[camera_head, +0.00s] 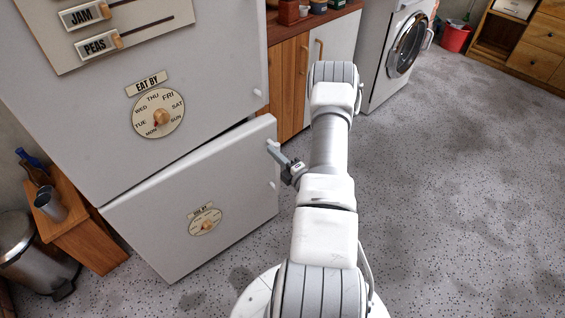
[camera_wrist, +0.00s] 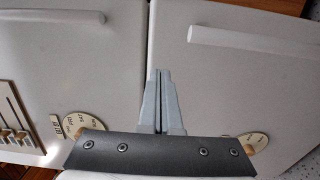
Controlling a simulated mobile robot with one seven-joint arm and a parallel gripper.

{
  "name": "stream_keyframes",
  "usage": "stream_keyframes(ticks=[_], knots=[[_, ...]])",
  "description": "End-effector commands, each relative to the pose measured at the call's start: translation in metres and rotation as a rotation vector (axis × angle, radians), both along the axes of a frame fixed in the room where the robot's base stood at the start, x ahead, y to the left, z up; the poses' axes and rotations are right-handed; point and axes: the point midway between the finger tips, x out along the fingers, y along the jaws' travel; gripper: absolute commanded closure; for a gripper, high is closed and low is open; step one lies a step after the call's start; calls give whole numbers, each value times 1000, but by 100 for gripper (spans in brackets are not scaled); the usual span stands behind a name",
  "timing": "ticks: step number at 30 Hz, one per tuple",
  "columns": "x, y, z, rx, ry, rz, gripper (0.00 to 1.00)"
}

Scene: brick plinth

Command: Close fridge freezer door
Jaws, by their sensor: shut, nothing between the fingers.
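The grey-white freezer door (camera_head: 165,215) is the lower door of the fridge, with a small dial on it. It stands slightly ajar, with its top edge showing and a dark gap above it at the right. The upper fridge door (camera_head: 75,125) looks shut. My gripper (camera_head: 272,147) is shut and empty, close to the freezer door's upper right corner; I cannot tell whether it touches. In the wrist view, my gripper (camera_wrist: 158,75) points along the seam between the upper door (camera_wrist: 95,70) and the freezer door (camera_wrist: 225,90). A white handle bar (camera_wrist: 250,41) crosses the freezer door.
A wooden stool (camera_head: 85,235) and a metal bin (camera_head: 30,255) stand left of the fridge. A wooden cabinet (camera_head: 288,85) and a white washing machine (camera_head: 385,60) stand behind my arm. The speckled floor (camera_head: 465,190) at right is clear.

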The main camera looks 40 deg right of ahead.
Motion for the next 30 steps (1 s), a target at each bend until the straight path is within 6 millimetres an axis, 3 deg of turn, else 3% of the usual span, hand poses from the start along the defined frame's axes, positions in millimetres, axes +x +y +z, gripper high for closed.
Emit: stream_keyframes(ticks=[6, 12, 30], knots=[[43, -1, -2, -2, -2, 1, 100], [65, -2, -1, -2, 0, 0, 100], [72, -5, -1, -2, 1, -4, 100]])
